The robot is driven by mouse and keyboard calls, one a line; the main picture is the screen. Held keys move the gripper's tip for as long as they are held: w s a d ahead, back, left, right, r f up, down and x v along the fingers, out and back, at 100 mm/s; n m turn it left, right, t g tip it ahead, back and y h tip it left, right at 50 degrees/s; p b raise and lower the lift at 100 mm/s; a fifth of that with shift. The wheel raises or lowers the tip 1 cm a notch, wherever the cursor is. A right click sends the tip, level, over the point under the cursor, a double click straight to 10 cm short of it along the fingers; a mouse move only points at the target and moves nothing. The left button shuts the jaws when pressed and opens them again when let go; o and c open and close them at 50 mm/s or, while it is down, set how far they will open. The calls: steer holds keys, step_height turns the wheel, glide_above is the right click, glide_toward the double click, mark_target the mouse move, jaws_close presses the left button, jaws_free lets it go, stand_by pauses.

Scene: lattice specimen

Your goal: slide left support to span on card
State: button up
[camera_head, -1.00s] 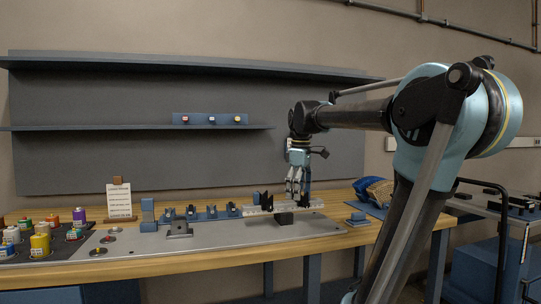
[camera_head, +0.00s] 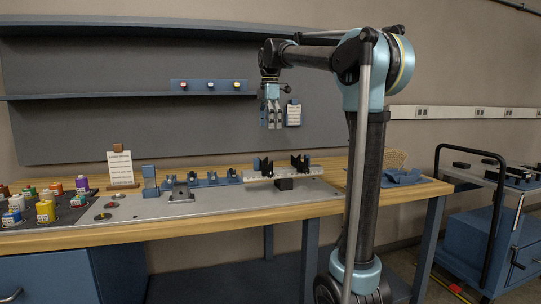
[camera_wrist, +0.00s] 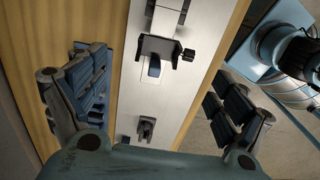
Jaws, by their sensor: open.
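Two black notched supports stand on a pale rail (camera_head: 285,173) on the bench; the left support (camera_head: 263,167) is left of the rail's middle and the right support (camera_head: 301,163) is near its right part. A dark block (camera_head: 285,184) is under the rail. My gripper (camera_head: 271,119) is above the rail, apart from both supports. In the wrist view my gripper (camera_wrist: 160,105) is spread wide with nothing between its fingers. A black bracket-like part (camera_wrist: 157,47) shows there; I cannot tell which part it is. A printed card (camera_head: 120,168) stands on the bench at left; its text is unreadable.
Colourful containers (camera_head: 45,208) crowd the bench's left end. A second card (camera_head: 293,114) hangs behind my gripper. A cart (camera_head: 495,230) stands at right.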

step_height(320, 180, down, 15)
steer(key=shift+r, duration=0.1)
stand_by(0.5)
steer(key=c, duration=1.3)
